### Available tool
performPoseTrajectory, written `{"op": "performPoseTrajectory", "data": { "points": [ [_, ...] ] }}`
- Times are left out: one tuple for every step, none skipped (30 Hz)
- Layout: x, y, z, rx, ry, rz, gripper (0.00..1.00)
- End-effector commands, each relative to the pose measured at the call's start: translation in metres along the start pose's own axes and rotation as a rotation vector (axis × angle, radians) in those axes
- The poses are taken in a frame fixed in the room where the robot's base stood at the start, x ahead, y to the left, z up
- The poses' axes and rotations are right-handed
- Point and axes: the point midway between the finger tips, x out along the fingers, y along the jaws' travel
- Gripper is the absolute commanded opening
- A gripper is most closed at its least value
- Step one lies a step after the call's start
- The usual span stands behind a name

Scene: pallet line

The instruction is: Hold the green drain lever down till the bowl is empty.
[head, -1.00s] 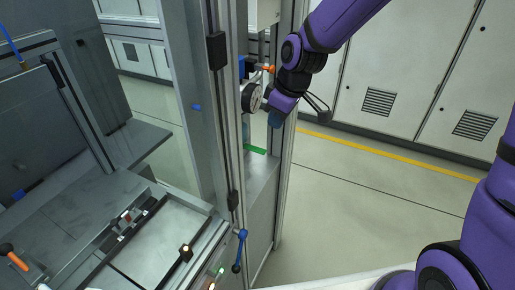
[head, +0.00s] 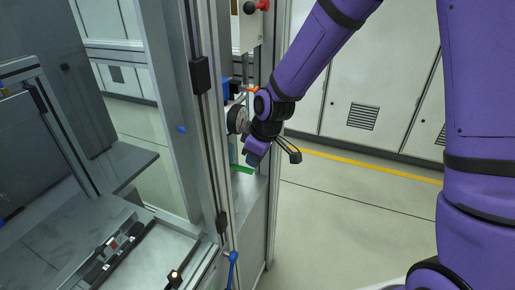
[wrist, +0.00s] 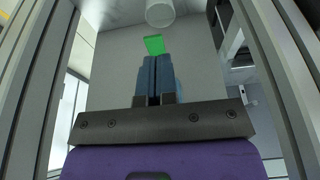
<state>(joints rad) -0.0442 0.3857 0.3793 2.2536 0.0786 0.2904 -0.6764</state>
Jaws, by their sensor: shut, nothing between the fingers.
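The green drain lever (head: 243,168) shows in the head view as a small green strip inside the metal frame, below the round gauge. In the wrist view the lever (wrist: 154,44) is a bright green tab straight ahead of my fingertips. My gripper (head: 253,158) is shut and empty, with its blue fingers close to the lever. In the wrist view the fingers of my gripper (wrist: 155,58) are together, just short of or at the tab; I cannot tell if they touch. A pale round bowl (wrist: 159,12) shows above the lever; its fluid level cannot be made out.
The gauge (head: 237,120) sits just left of my wrist. Metal frame posts (head: 208,140) stand left of the lever. A blue-knobbed handle (head: 233,257) is lower on the frame. Open floor (head: 340,220) lies to the right, before pale cabinets (head: 365,85).

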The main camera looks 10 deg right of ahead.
Motion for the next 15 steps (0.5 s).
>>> {"op": "performPoseTrajectory", "data": {
  "points": [
    [0.007, -0.001, 0.0, -0.002, -0.001, -0.002, 0.0],
    [0.011, -0.001, 0.0, -0.002, -0.001, -0.002, 0.0],
    [0.015, -0.001, 0.0, -0.001, -0.001, -0.002, 0.0],
    [0.018, -0.001, 0.0, -0.001, -0.001, -0.001, 0.0],
    [0.02, 0.0, 0.0, -0.001, 0.0, -0.001, 0.0],
    [0.023, 0.0, 0.0, -0.001, 0.0, 0.0, 0.0],
    [0.025, 0.0, 0.0, -0.001, 0.0, 0.0, 0.0],
    [0.026, 0.0, 0.0, -0.001, 0.0, 0.0, 0.0],
    [0.027, 0.0, 0.0, -0.001, 0.0, 0.0, 0.0],
    [0.028, 0.0, 0.0, -0.001, 0.0, 0.0, 0.0],
    [0.029, 0.0, 0.0, -0.001, 0.0, 0.0, 0.0],
    [0.029, 0.0, 0.0, -0.001, 0.0, 0.001, 0.0],
    [0.029, 0.0, 0.0, -0.001, 0.0, 0.001, 0.0],
    [0.029, 0.0, 0.0, -0.001, 0.001, 0.001, 0.0],
    [0.029, 0.0, 0.0, -0.001, 0.001, 0.001, 0.0]
  ]
}}
